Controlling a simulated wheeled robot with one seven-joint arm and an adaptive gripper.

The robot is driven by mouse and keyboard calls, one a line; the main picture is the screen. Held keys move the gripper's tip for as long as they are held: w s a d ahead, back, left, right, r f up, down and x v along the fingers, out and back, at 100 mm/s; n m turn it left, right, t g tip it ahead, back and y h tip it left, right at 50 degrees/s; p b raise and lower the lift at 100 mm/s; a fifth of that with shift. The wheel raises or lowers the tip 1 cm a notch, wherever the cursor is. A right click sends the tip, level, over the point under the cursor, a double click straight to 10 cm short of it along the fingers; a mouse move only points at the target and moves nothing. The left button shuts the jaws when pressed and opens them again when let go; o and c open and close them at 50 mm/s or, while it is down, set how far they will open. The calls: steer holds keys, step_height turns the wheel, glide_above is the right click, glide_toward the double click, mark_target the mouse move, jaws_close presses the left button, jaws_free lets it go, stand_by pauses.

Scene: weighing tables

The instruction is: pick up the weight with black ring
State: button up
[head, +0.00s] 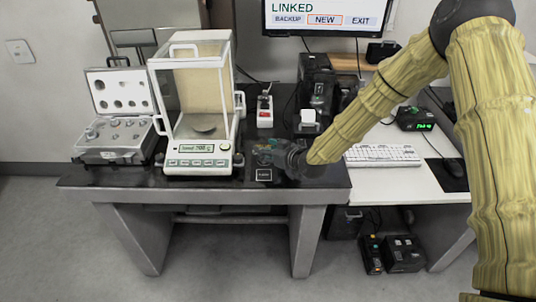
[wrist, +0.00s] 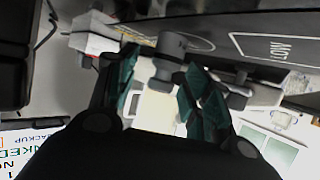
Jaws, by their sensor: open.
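My gripper (head: 268,150) is low over the right part of the dark weighing table in the head view. In the wrist view my gripper (wrist: 162,72) is open, with green pads on both fingers. A grey metal weight (wrist: 168,48) with a knob shows between the fingertips, with gaps to the pads. I cannot make out a black ring on it. In the head view this weight is hidden or too small to tell. A second grey knobbed piece (wrist: 236,92) shows beyond the right finger in the wrist view.
A glass-walled balance (head: 197,150) stands left of my gripper. An open case (head: 112,140) with several weights is at the far left. A black label card (head: 264,175) lies near the front edge. A red-and-white device (head: 265,112) stands behind. A keyboard (head: 383,155) is on the right table.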

steer(key=shift+c, duration=0.4)
jaws_close()
steer(key=shift+r, duration=0.1)
